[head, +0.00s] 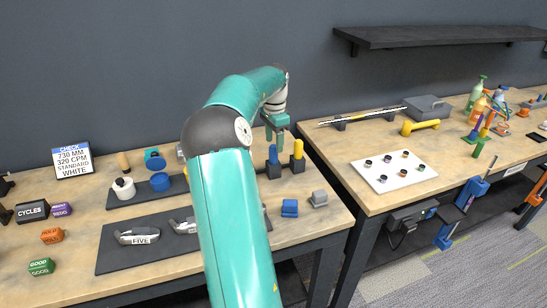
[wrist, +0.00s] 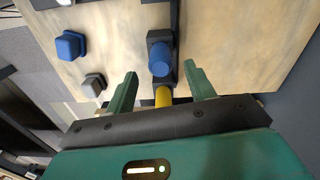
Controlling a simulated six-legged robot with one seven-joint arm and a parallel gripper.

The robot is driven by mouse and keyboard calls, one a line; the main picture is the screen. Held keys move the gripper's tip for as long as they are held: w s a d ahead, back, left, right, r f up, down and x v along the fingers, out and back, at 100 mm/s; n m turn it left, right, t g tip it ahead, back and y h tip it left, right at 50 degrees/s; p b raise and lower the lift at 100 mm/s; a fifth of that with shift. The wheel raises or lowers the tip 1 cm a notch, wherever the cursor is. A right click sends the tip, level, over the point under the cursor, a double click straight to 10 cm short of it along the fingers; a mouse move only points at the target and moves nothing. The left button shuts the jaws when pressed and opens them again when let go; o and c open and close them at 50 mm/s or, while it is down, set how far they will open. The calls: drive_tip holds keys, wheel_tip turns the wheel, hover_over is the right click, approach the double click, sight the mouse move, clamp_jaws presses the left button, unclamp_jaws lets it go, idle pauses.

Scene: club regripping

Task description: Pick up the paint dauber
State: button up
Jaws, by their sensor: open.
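Two upright capped sticks, one blue (head: 273,154) and one yellow (head: 298,149), stand in black holder blocks at the right of the near bench. Either could be the paint dauber; I cannot tell which. My gripper (head: 277,126) is open and empty, pointing down just above the blue stick in the head view. In the wrist view my gripper (wrist: 161,84) has its fingers spread to either side. The blue stick (wrist: 161,58) shows end-on between and just beyond the fingertips. The yellow stick (wrist: 163,97) shows between the fingers, partly hidden by the gripper body.
A blue block (head: 290,208) and a grey block (head: 319,198) lie in front of the holders. A blue tub (head: 160,182) and a white roll (head: 123,188) stand left of my arm. A second bench holds a white board (head: 395,182). My arm hides the near bench's middle.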

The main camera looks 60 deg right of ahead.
sight(274, 154)
drive_tip(key=shift+w+f, duration=0.1)
drive_tip(key=shift+f, duration=3)
drive_tip(key=c, duration=1.1)
